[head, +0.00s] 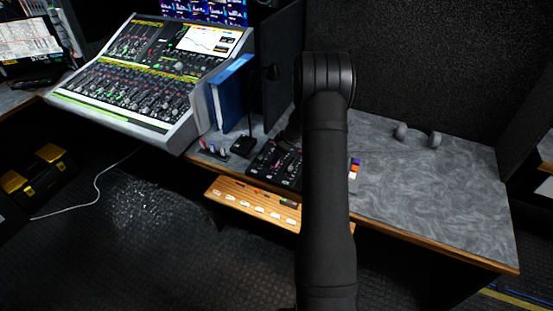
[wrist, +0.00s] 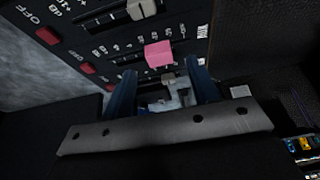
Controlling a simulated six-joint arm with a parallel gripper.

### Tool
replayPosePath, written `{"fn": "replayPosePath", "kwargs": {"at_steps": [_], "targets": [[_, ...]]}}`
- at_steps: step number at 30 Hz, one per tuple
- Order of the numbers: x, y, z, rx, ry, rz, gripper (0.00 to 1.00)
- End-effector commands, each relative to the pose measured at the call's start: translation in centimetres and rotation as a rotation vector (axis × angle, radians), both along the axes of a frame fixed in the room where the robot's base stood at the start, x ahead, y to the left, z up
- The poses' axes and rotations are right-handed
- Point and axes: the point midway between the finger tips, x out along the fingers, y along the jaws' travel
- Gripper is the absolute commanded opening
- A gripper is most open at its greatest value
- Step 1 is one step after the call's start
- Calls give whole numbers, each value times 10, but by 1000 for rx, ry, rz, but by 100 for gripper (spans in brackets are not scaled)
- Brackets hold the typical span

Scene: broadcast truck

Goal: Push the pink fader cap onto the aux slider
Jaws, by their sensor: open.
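The pink fader cap (wrist: 158,54) is in the wrist view, at a slider slot on the black control panel (wrist: 100,45). It stands out from the panel face; whether it is fully seated cannot be told. My gripper (wrist: 161,70) is open, its two dark blue fingers apart on either side just below the cap, with nothing gripped. A small grey piece (wrist: 168,77) shows between the fingers, below the cap. In the head view the panel (head: 273,160) lies on the desk, partly behind my arm, and the pink cap cannot be made out.
A white cap (wrist: 140,9) sits on a neighbouring slider, with red buttons (wrist: 87,68) along the panel. A wooden rack (head: 240,200) is at the desk's front edge. Blue binders (head: 232,92) and a large mixing console (head: 130,90) stand left. The grey desk (head: 430,185) is mostly clear at right.

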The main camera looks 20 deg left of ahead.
Motion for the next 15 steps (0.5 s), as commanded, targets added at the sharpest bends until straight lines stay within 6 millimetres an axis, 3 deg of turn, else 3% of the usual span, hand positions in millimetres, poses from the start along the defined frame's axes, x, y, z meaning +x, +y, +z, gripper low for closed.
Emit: {"fn": "replayPosePath", "kwargs": {"at_steps": [9,15], "targets": [[1,-30,73,2,-3,-3,55],[1,-46,110,1,-3,-1,55]]}}
